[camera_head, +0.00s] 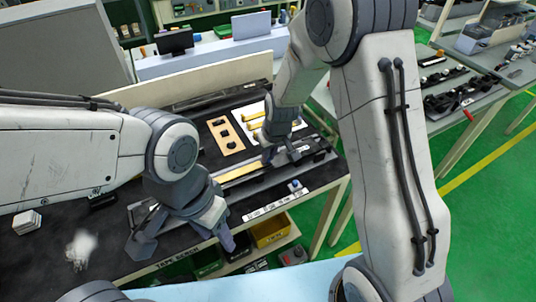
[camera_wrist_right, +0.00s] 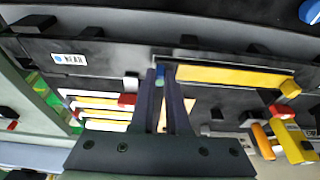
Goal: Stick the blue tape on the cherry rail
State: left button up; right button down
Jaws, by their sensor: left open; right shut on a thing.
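My right gripper (camera_wrist_right: 161,78) is shut on a small blue piece (camera_wrist_right: 160,70), which looks like the blue tape, with a green end. In the head view, the right gripper (camera_head: 268,156) is low over the black bench beside a long grey rail with a yellow strip (camera_head: 238,172). The wrist view shows this yellow strip (camera_wrist_right: 225,75) just right of the fingertips. No rail shows a clear cherry colour, so I cannot tell which is the cherry rail. My left gripper (camera_head: 184,240) is open and empty over the bench's front edge.
A tan board with black parts (camera_head: 226,136) lies behind the rail. A small blue-topped item (camera_head: 295,186) stands front right.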

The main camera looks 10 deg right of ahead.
dwell(0.4)
jog(key=c, duration=0.8)
grip_release()
jog(key=shift+c, duration=0.2)
jog(key=a+b+v, duration=0.1)
jog(key=v, duration=0.9)
jog(key=s+a+r+n+g, duration=0.1)
jog(key=s+a+n, duration=0.1)
jog(key=s, duration=1.1)
jog(key=s+a+r+n+g, duration=0.1)
jog(key=s+a+r, duration=0.1)
jog(key=s, duration=1.1)
jog(key=shift+s+a+n+g, duration=0.2)
jog(key=shift+n+g, duration=0.2)
